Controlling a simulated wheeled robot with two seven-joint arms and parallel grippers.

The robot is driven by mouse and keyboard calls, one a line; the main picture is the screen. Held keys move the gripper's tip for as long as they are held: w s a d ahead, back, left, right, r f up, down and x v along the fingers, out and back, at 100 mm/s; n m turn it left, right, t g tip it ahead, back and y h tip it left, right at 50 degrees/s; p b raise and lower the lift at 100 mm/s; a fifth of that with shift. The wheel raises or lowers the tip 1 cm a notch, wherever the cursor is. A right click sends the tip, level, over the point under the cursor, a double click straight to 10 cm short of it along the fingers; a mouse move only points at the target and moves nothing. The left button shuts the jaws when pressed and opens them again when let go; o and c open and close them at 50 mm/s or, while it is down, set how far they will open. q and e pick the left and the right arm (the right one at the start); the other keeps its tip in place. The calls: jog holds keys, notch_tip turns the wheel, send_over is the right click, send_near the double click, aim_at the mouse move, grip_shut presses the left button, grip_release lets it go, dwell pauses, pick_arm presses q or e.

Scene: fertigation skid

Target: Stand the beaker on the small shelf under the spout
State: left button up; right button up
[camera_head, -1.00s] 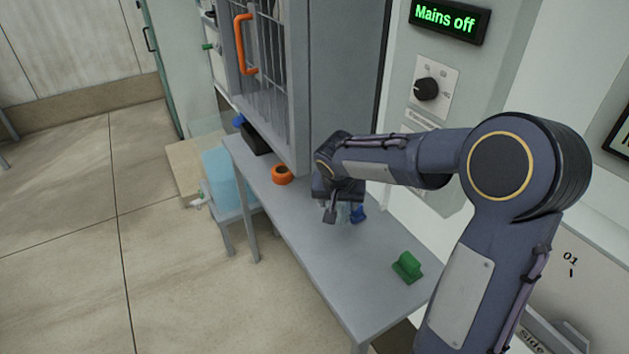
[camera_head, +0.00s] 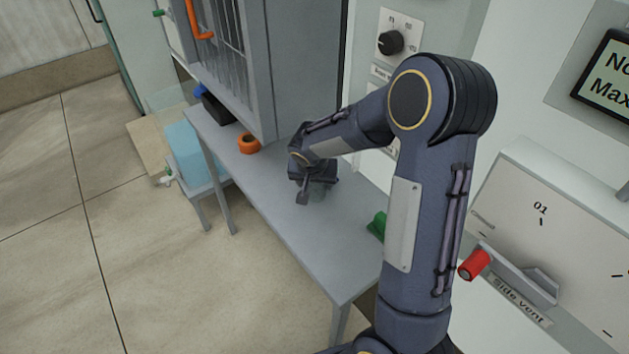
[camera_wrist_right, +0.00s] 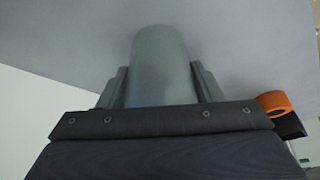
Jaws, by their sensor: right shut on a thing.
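My right gripper (camera_head: 316,196) is over the grey bench and shut on the beaker (camera_wrist_right: 162,66). In the right wrist view the beaker is a translucent grey-green cylinder between the two fingers. In the head view only a little of the beaker (camera_head: 318,191) shows below the gripper; the hand hides the rest. I cannot tell whether its base touches the bench. My left gripper is not in view.
On the grey bench (camera_head: 290,235) are an orange ring-shaped thing (camera_head: 249,144), a black box (camera_head: 218,108) and a green thing (camera_head: 377,226) partly behind my arm. A barred cabinet (camera_head: 235,60) stands over the bench's back.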

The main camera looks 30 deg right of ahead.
jog(key=shift+f, duration=0.15)
jog(key=o, duration=1)
jog(key=shift+c, duration=0.2)
